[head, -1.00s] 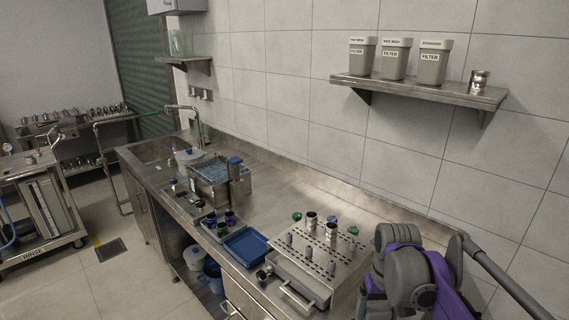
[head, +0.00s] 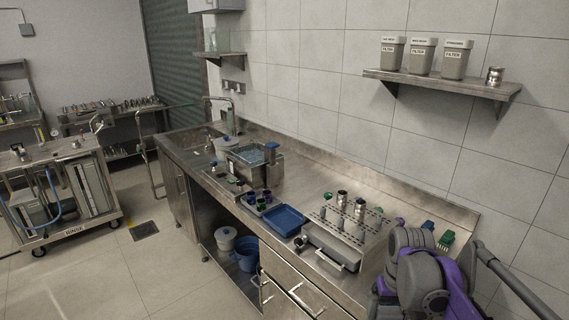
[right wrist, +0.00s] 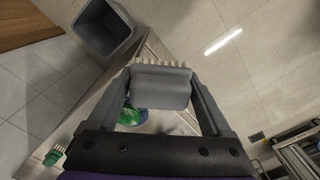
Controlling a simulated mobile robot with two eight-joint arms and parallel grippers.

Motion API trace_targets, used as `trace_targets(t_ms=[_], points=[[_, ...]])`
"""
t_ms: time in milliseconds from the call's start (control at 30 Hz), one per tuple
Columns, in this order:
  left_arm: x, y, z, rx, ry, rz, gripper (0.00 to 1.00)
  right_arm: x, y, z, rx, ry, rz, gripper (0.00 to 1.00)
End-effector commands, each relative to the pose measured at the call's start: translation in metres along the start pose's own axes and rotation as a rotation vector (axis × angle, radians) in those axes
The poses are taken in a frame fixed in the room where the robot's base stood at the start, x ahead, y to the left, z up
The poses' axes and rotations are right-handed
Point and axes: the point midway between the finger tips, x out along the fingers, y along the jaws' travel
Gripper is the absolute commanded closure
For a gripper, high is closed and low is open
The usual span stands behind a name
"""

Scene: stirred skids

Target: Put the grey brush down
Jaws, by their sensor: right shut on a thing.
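The grey brush (right wrist: 160,88) is in the right wrist view, a grey block with pale bristles along its edges. My right gripper (right wrist: 161,80) is shut on it, with one dark finger at each side. In the head view my right arm fills the lower right corner, and I cannot make out the held brush there. The steel counter (head: 335,165) runs along the wall. A green brush (head: 446,240) and a blue brush (head: 428,225) lie at its right end, close to my right arm. My left gripper is not in view.
A perforated peg rack (head: 320,240) with steel cups stands on the counter beside a blue tray (head: 277,221). A shelf (head: 440,82) with filter bins is above. A grey bin (right wrist: 103,28) shows in the right wrist view.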

Motion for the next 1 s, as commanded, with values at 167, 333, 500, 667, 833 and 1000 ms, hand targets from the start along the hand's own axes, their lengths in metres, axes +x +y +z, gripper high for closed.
trace_targets(t_ms=[167, 333, 500, 667, 833, 1000], points=[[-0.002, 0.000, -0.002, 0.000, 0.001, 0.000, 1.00, 0.048, -0.015, -0.019, -0.019, 0.000, -0.001, 1.00], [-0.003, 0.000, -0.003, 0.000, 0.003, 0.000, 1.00, 0.106, -0.034, -0.032, -0.040, 0.000, 0.000, 1.00], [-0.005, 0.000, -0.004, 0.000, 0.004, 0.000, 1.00, 0.155, -0.052, -0.035, -0.058, 0.000, 0.000, 1.00], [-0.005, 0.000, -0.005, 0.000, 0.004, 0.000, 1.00, 0.176, -0.059, -0.035, -0.063, 0.000, 0.001, 1.00], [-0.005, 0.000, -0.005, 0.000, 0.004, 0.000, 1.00, 0.180, -0.060, -0.034, -0.065, 0.000, 0.000, 1.00], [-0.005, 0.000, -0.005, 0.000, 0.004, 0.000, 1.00, 0.180, -0.060, -0.034, -0.065, 0.000, 0.000, 1.00]])
